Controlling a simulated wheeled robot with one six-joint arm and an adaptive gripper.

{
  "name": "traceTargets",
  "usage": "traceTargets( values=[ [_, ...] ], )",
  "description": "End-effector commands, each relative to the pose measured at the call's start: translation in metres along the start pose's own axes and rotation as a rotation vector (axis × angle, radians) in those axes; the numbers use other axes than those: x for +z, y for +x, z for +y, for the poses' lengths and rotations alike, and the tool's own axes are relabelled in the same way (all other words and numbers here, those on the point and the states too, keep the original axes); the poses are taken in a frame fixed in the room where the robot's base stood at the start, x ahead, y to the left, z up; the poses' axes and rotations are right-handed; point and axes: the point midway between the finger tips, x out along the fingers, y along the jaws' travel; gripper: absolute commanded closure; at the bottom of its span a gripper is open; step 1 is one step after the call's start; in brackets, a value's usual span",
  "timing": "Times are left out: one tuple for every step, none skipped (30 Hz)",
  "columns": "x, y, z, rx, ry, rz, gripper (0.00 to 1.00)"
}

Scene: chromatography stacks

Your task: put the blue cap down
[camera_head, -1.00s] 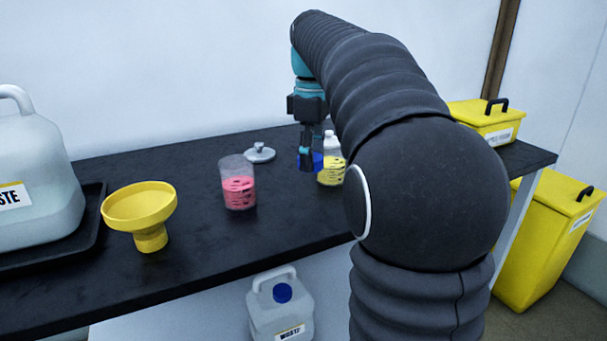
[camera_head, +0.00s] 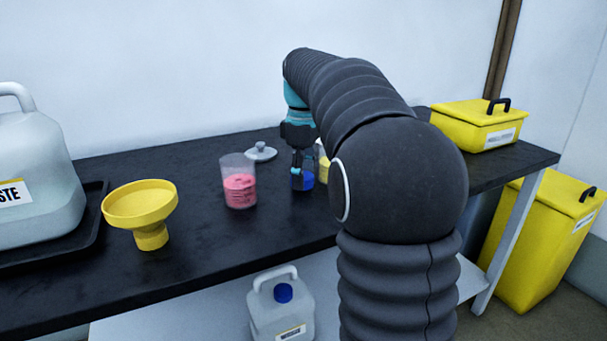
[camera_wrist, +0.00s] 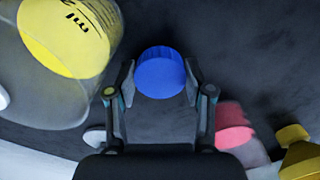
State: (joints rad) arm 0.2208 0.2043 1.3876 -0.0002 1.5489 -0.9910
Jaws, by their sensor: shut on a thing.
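The blue cap (camera_wrist: 160,74) is held between the two fingers of my gripper (camera_wrist: 160,90) in the wrist view, with dark bench top behind it. In the head view the blue cap (camera_head: 307,180) shows at the fingertips of my gripper (camera_head: 302,178), low over the black bench. The gripper is shut on the cap. I cannot tell whether the cap touches the bench. The black bench top (camera_head: 215,270) spreads around it.
A beaker of pink liquid (camera_head: 239,190) stands left of the gripper. A beaker of yellow liquid (camera_wrist: 65,40) is close by, mostly hidden by my arm in the head view. A grey lid (camera_head: 261,153) lies behind. A yellow funnel (camera_head: 140,210) and a waste jug (camera_head: 35,165) are further left.

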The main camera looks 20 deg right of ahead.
Motion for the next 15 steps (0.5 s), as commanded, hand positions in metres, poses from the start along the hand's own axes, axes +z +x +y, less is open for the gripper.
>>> traceTargets(
  values=[
    [0.0000, 0.0009, 0.0000, 0.000, 0.000, 0.000, 0.84],
    [0.0000, 0.0018, 0.0000, 0.000, 0.000, 0.000, 0.84],
    [0.0000, 0.0031, 0.0000, 0.000, 0.000, 0.000, 0.84],
    [0.0001, 0.0039, 0.0000, 0.000, 0.000, 0.000, 0.84],
    [0.0000, 0.0047, 0.0000, 0.000, 0.000, 0.000, 0.84],
    [0.0000, 0.0057, 0.0000, 0.000, 0.000, 0.000, 0.84],
    [0.0000, 0.0065, 0.0000, 0.000, 0.000, 0.000, 0.84],
    [0.0000, 0.0073, 0.0000, 0.000, 0.000, 0.000, 0.84],
    [0.0000, 0.0083, 0.0000, 0.000, 0.000, 0.000, 0.84],
    [0.0000, 0.0091, 0.0000, 0.000, 0.000, 0.000, 0.84],
    [0.0000, 0.0086, 0.0000, 0.000, 0.000, 0.000, 0.43],
    [0.0000, 0.0084, 0.0000, 0.000, 0.000, 0.000, 0.33],
    [0.0000, 0.0083, 0.0000, 0.000, 0.000, 0.000, 0.26],
    [0.0000, 0.0083, 0.0000, 0.000, 0.000, 0.000, 0.23],
    [0.0000, 0.0083, 0.0000, 0.000, 0.000, 0.000, 0.23]
  ],
)
